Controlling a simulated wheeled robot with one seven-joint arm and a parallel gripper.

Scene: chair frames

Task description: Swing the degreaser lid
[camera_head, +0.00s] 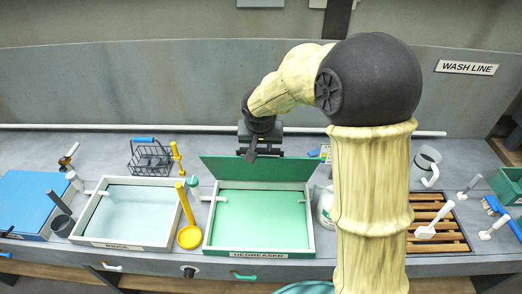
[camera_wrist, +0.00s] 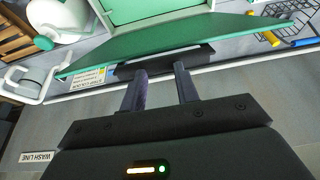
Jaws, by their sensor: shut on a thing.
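The degreaser tank is a white-rimmed basin (camera_head: 207,232) of green liquid with a "DEGREASER" label on its front. Its green lid (camera_head: 257,170) stands raised and tilted along the tank's back edge. In the wrist view the lid (camera_wrist: 215,40) crosses the top as a thin green panel, with a dark handle (camera_wrist: 165,61) at its edge. My gripper (camera_head: 251,150) is behind the lid's upper edge. In the wrist view my gripper (camera_wrist: 161,72) has both fingers at the handle, shut on it; the exact contact is partly hidden.
Left of the degreaser is the rinse tank (camera_head: 82,222), with a yellow ladle (camera_head: 189,236) between them. A wire basket (camera_head: 150,158) stands behind. A white jug (camera_head: 325,208) is close on the right, partly behind my arm. A pipe (camera_head: 80,126) runs along the back.

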